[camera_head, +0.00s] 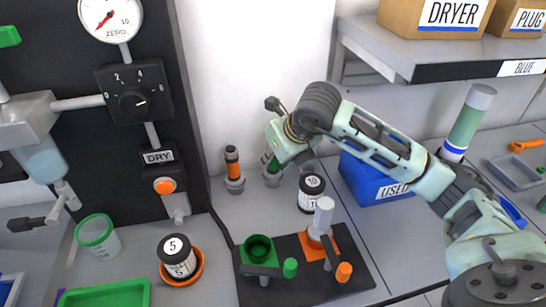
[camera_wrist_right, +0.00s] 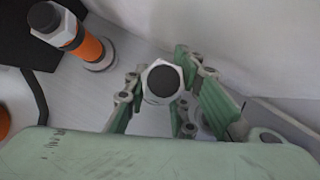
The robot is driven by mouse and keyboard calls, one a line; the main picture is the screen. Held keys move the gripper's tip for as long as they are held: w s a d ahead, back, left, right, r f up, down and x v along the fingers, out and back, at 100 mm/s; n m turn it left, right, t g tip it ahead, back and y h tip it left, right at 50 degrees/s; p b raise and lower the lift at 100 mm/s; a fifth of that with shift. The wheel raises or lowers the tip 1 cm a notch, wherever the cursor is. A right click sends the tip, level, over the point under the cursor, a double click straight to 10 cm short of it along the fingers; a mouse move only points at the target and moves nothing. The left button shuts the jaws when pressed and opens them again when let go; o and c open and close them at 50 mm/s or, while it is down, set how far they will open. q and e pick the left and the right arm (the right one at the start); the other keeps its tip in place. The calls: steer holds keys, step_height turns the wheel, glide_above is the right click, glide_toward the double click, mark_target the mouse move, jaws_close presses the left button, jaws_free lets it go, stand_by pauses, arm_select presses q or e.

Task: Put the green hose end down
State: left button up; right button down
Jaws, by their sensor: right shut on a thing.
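My right gripper (camera_head: 272,153) is shut on the green hose end (camera_head: 272,165), which shows as a small green part below the fingers. In the right wrist view its pale hex nut with a dark round end (camera_wrist_right: 163,80) sits between the fingers (camera_wrist_right: 160,98). A grey holder (camera_head: 271,180) is directly below the hose end. I cannot tell whether the hose end is seated in it or just above it. My left gripper is not in view.
An orange hose end (camera_head: 232,162) stands upright in a similar holder to the left; it also shows in the right wrist view (camera_wrist_right: 88,47). A black-capped jar marked 10 (camera_head: 311,190) is close on the right. A black mat (camera_head: 345,277) with green and orange fittings is in front. The blue USED bin (camera_head: 375,185) is farther right.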

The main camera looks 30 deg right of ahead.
steer(key=c, duration=1.5)
jaws_free()
steer(key=shift+r+p, duration=0.65)
steer(key=shift+p, duration=0.05)
steer(key=shift+r, duration=0.35)
steer(key=v, duration=0.7)
steer(key=shift+s+f+b, duration=0.15)
steer(key=shift+b, duration=0.25)
